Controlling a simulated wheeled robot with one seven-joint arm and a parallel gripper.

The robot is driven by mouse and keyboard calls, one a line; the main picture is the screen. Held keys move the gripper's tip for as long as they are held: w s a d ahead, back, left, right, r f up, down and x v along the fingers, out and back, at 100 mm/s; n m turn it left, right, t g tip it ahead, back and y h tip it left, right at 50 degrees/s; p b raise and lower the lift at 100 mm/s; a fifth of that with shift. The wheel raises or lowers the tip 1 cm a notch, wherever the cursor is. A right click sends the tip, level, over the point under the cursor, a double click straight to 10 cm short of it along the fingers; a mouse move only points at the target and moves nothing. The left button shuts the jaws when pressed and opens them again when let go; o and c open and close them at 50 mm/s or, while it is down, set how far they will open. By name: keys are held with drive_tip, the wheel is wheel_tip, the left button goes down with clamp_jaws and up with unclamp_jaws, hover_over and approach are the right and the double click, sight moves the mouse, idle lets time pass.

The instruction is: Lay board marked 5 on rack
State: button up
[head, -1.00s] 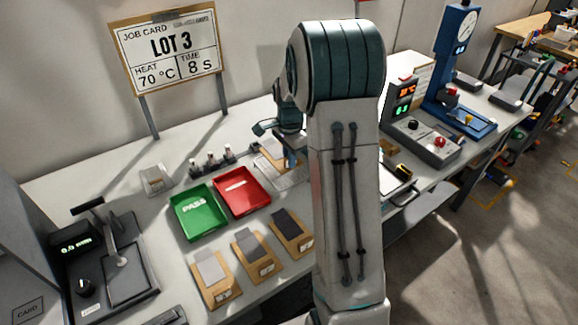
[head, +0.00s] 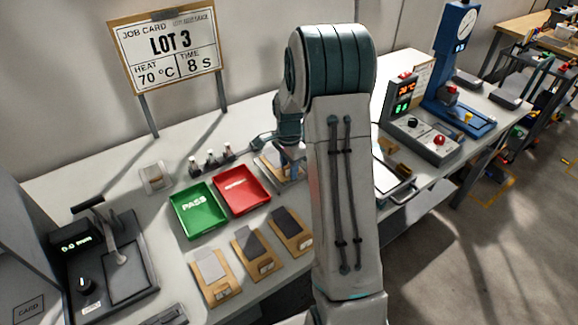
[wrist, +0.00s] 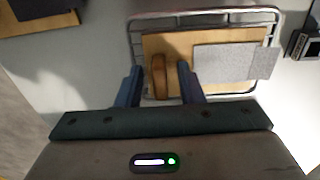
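A wooden board (wrist: 215,48) with a grey sheet (wrist: 232,62) lies on the wire rack (wrist: 205,14) in the wrist view. Its wooden grip block (wrist: 158,77) stands between the two blue fingers of my gripper (wrist: 160,82). The fingers are apart, with a gap visible on each side of the block. I see no number on this board, so I cannot tell whether it is marked 5. In the head view my gripper (head: 290,157) is over the board at the rack, partly hidden by my arm.
The green PASS tray (head: 196,209) and a red tray (head: 242,190) stand left of the rack. Several wooden boards with grey or dark sheets (head: 212,264) lie in front. A control box with displays (head: 428,135) stands right. A job card (head: 168,48) stands behind.

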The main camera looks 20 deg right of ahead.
wheel_tip(320, 180, up, 12)
drive_tip(key=s+a+r+n+t, duration=0.1)
drive_tip(key=s+a+n, duration=0.2)
drive_tip(key=s+n, duration=0.2)
drive_tip(key=s+a+r+n+t, duration=0.1)
drive_tip(key=s+a+n, duration=0.3)
drive_tip(key=s, duration=0.7)
drive_tip(key=s+a+r+n, duration=0.2)
drive_tip(key=s+a+n, duration=0.2)
drive_tip(key=s+n, duration=0.2)
drive_tip(key=shift+s+n+t, duration=0.3)
drive_tip(key=shift+s+t, duration=0.1)
drive_tip(key=shift+s, duration=0.85)
